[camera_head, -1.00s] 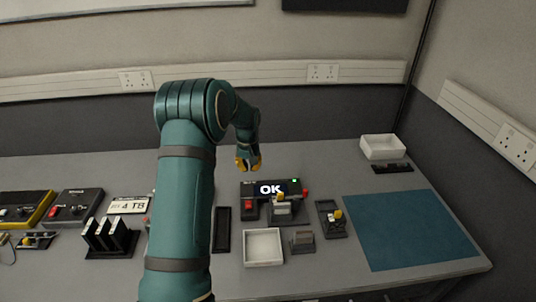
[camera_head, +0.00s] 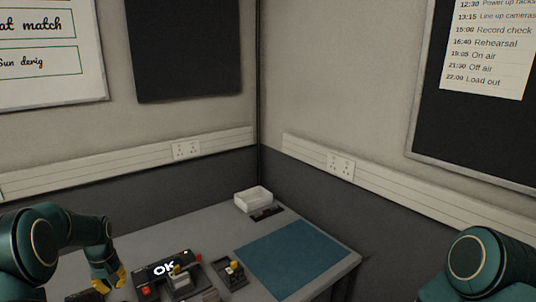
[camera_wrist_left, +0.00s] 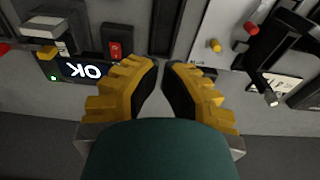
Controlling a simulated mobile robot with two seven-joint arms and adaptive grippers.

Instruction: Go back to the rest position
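My left gripper (camera_head: 112,282) hangs over the grey table at the lower left of the head view, just left of the black OK display unit (camera_head: 165,267). In the left wrist view its yellow fingers (camera_wrist_left: 165,66) stand apart with an empty gap between dark pads. The OK unit shows upside down there (camera_wrist_left: 84,70). My right arm shows at the lower right of the head view, but its gripper is out of the picture.
A small yellow-topped device (camera_head: 231,273) stands right of the OK unit. A blue mat (camera_head: 292,258) covers the table's right part. A white tray (camera_head: 254,201) and a dark strip (camera_head: 267,213) lie at the back corner. Walls close the corner behind.

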